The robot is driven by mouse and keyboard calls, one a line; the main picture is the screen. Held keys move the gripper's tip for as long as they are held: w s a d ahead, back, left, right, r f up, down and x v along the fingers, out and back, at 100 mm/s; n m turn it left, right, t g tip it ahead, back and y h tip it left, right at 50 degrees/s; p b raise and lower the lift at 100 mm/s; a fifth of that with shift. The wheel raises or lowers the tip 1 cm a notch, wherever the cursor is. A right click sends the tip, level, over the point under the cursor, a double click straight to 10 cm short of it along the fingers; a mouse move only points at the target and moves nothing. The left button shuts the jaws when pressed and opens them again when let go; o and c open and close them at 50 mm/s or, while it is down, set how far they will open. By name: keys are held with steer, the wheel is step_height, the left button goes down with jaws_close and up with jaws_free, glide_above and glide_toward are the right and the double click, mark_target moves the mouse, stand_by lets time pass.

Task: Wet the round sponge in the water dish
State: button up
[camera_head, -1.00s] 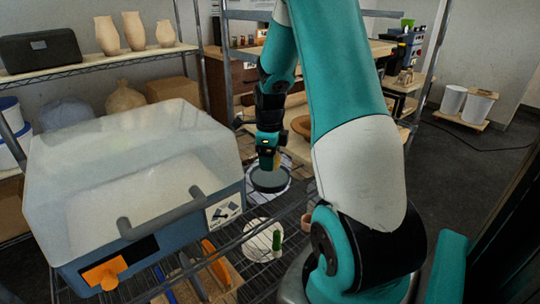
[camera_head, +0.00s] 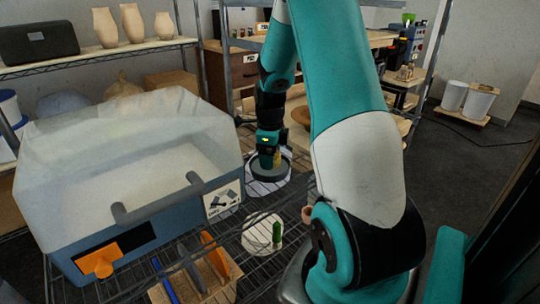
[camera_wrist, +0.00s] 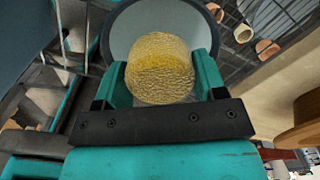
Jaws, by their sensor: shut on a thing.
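My gripper (camera_wrist: 160,80) is shut on the round yellow sponge (camera_wrist: 160,62), which fills the space between its two teal fingers in the wrist view. In the head view my gripper (camera_head: 268,156) points down over the round water dish (camera_head: 257,176). The dish has a dark rim and a pale grey inside, and it also shows behind the sponge in the wrist view (camera_wrist: 124,32). The sponge is over the dish's inside. I cannot tell whether it touches the water. In the head view the sponge is mostly hidden by the gripper.
A large blue box with a cloudy lid (camera_head: 120,160) stands left of the dish on the wire shelf. In front lie a white disc (camera_head: 256,237) with a green piece (camera_head: 277,234), a small pinkish pot (camera_head: 307,214) and a rack of upright tools (camera_head: 205,272).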

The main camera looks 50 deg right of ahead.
steer(key=shift+f, duration=0.6)
stand_by(1.5)
step_height(320, 180, up, 7)
steer(key=p, duration=0.6)
steer(key=shift+r, duration=0.15)
stand_by(0.8)
